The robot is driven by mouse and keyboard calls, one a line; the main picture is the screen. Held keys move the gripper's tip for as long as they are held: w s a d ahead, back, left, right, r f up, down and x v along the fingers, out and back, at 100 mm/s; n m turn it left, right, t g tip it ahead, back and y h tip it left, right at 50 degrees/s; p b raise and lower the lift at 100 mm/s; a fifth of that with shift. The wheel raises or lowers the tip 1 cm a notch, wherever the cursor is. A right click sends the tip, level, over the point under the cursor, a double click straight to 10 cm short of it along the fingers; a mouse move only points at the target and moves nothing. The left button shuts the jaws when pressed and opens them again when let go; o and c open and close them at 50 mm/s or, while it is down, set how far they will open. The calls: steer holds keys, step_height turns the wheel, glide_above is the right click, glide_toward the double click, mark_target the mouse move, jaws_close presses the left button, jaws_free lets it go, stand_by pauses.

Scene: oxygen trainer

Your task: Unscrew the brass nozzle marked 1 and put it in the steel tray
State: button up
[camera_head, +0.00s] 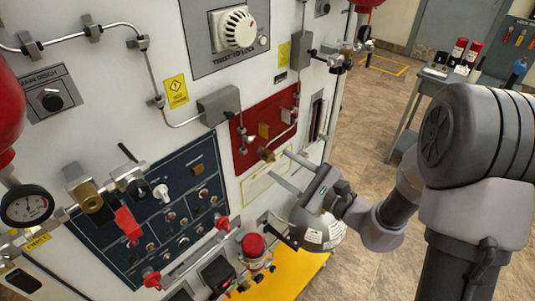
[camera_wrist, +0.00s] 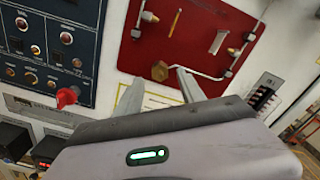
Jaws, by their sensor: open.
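A brass hex fitting (camera_head: 266,154) sticks out at the lower edge of the red panel (camera_head: 283,108); it also shows in the wrist view (camera_wrist: 159,72). It looks like the nozzle, but I cannot read a 1 on it. My gripper (camera_head: 278,166) is open and empty, its two fingers pointing at the wall panel just short of the fitting. In the wrist view the fitting appears between the fingertips (camera_wrist: 158,80), slightly beyond them. I see no contact. I cannot make out the steel tray for certain.
Thin steel pipes and smaller fittings (camera_wrist: 235,51) sit on the red panel. A red knob (camera_wrist: 67,97) and dark control panel (camera_head: 160,215) are to the left. A cart (camera_head: 420,98) with red bottles (camera_head: 458,50) stands at upper right.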

mark_target(275, 161)
steer(key=shift+a, duration=0.1)
stand_by(0.3)
steer(key=shift+x, duration=1.8)
steer(key=shift+f+b, duration=0.1)
steer(key=shift+b, duration=0.2)
steer(key=shift+c, duration=0.2)
jaws_close()
steer(key=shift+f+n+b, duration=0.15)
steer(key=shift+n+b, duration=0.55)
steer(key=shift+b, duration=0.45)
steer(key=shift+n+b, duration=0.7)
steer(key=shift+b, duration=0.25)
steer(key=shift+r+n, duration=0.25)
steer(key=shift+n, duration=0.05)
